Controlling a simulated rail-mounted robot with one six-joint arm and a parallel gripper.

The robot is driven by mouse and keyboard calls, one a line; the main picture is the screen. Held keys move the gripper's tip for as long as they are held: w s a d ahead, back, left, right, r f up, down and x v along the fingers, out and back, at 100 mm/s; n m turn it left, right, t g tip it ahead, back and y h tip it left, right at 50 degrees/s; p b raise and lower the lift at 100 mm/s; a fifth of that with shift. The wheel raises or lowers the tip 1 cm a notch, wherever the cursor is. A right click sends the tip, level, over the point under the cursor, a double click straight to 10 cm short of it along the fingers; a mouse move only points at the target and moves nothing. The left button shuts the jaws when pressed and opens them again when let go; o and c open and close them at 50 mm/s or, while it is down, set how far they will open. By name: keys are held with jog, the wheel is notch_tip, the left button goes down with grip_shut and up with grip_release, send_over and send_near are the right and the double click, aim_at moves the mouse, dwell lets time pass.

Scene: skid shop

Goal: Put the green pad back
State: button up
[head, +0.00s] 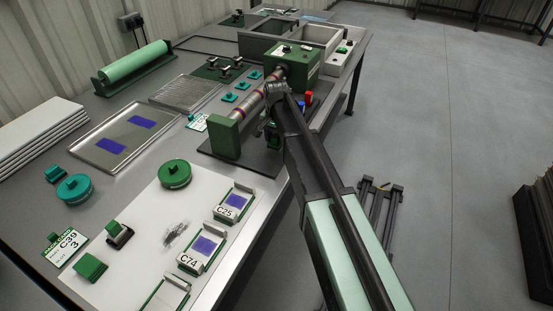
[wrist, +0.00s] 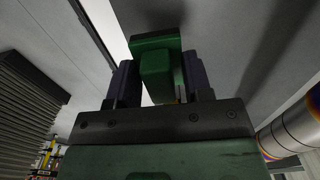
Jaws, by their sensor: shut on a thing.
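My gripper (wrist: 160,82) is shut on a green block with a raised grip, which looks like the green pad (wrist: 155,56). One dark finger stands on each side of the grip in the wrist view. In the head view my arm reaches over the front edge of the bench, and my gripper is mostly hidden near the roller machine (head: 225,137). A bit of green shows there, but I cannot tell whether it is the pad. The pad's underside is hidden.
A white board (head: 140,215) on the bench carries a round green pad (head: 174,174), a green block (head: 90,267) and labelled frames C25 (head: 233,203) and C74 (head: 201,250). A metal tray (head: 127,137) lies behind. The machine's metal roller (wrist: 295,130) is close at right in the wrist view.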

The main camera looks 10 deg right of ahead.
aim_at(276, 146)
notch_tip(276, 146, down, 4)
jog(key=b, duration=0.4)
jog(key=shift+f+b, duration=0.25)
jog(key=shift+b, duration=0.05)
jog(key=shift+r+p, duration=0.3)
jog(key=shift+f, duration=0.25)
jog(key=o, duration=0.8)
jog(key=shift+r, duration=0.1)
jog(key=shift+o, duration=0.2)
notch_tip(276, 146, up, 13)
jog(key=p, duration=1.2)
jog(key=s+n, duration=0.7)
jog(key=s, duration=2)
jog(key=shift+f+n, duration=0.3)
jog(key=shift+f, duration=0.05)
